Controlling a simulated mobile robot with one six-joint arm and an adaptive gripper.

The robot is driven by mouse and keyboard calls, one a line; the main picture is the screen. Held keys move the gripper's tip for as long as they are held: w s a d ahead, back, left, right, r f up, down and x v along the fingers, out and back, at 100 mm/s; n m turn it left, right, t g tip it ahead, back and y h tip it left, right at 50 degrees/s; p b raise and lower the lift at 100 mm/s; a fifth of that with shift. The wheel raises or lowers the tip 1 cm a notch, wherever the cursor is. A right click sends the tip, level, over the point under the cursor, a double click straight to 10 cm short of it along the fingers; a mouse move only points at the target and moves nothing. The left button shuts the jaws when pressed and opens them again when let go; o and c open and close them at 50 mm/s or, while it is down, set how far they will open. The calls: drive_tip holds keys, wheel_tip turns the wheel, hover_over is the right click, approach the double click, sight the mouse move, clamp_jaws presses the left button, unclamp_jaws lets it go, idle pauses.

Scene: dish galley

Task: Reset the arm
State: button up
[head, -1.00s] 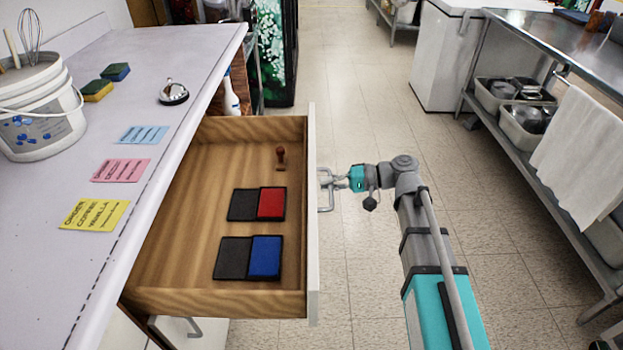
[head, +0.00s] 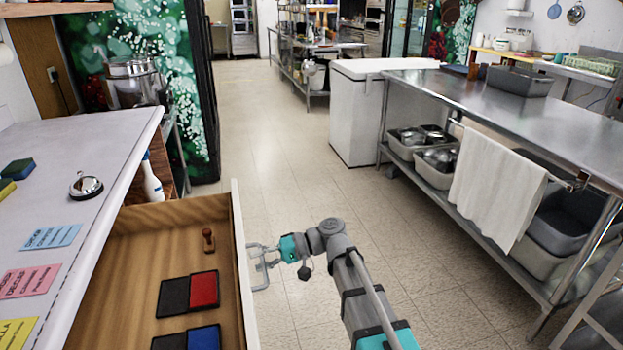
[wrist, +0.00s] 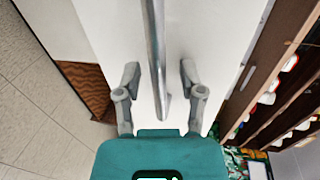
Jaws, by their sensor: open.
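My gripper (head: 262,268) is at the outer face of the open drawer's white front (head: 243,275) in the head view. In the wrist view my gripper (wrist: 160,92) is open, with one finger on each side of a metal bar handle (wrist: 155,50). The fingers stand apart from the bar, so it is not gripped. My arm (head: 355,285) reaches up from the lower right over the floor. The wooden drawer (head: 130,255) is pulled out from under the left counter.
The drawer holds a red ink pad (head: 204,289), a blue ink pad (head: 204,338) and a stamp (head: 208,240). A bell (head: 85,186) and notes sit on the left counter (head: 80,140). A steel table (head: 500,105) with a towel (head: 497,185) stands right. Floor between is clear.

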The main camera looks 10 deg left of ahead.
drive_tip(key=shift+w, duration=0.1)
drive_tip(key=w+d+f+m+t+h, duration=0.25)
drive_tip(key=d+f, duration=0.25)
drive_tip(key=d, duration=0.6)
drive_tip(key=w+d+f+m+t+h, duration=0.1)
drive_tip(key=d+f+t+h, duration=0.4)
drive_tip(key=d, duration=0.6)
drive_tip(key=s+d+f+m+h, duration=0.1)
drive_tip(key=s+d+f+h, duration=0.15)
drive_tip(key=d, duration=0.75)
drive_tip(key=s+d+f+m+h, duration=0.1)
drive_tip(key=d+h, duration=0.3)
drive_tip(key=d, duration=0.6)
wheel_tip(320, 180, up, 26)
drive_tip(key=p, duration=2.7)
drive_tip(key=shift+w+r+p, duration=0.15)
drive_tip(key=shift+r+p, duration=0.1)
drive_tip(key=shift+p, duration=0.15)
drive_tip(key=shift+g, duration=0.25)
